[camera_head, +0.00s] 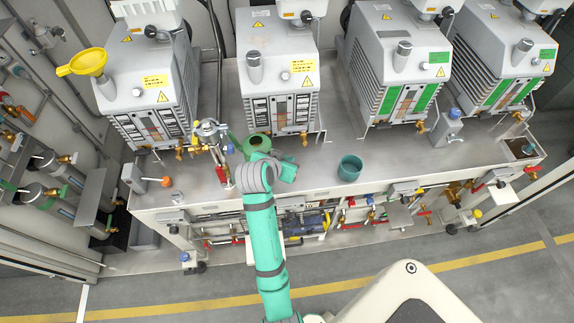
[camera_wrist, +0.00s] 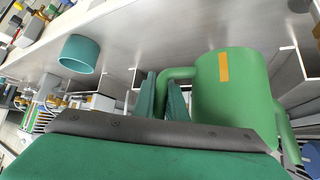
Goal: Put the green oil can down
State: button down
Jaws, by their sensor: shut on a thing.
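The green oil can (camera_head: 258,141) is at the front of the bench, before the second pump from the left. In the wrist view the oil can (camera_wrist: 233,95) fills the right side, with an orange strip on its wall and its handle towards my gripper (camera_wrist: 163,97). My gripper's fingers are shut on that handle. In the head view my arm partly covers the can and the gripper. I cannot tell whether the can's base touches the bench.
Grey pumps (camera_head: 283,70) line the back of the metal bench (camera_head: 405,155). A teal cup (camera_head: 350,168) stands right of the can, with bare bench around it. A yellow funnel (camera_head: 86,63) sits on the leftmost pump. A red-handled valve fitting (camera_head: 221,172) is close on the can's left.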

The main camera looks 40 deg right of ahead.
jog(key=shift+s+a+f, duration=0.2)
jog(key=shift+a+f, duration=0.05)
jog(key=shift+f, duration=0.25)
jog(key=shift+s+a+f, duration=0.15)
jog(key=shift+a+f, duration=0.1)
jog(key=shift+f, duration=0.25)
jog(key=shift+a+f, duration=0.15)
jog(key=shift+f, duration=2.35)
jog(key=shift+f, duration=0.1)
jog(key=shift+f, duration=0.65)
jog(key=shift+f, duration=0.3)
jog(key=c, duration=1.7)
grip_release()
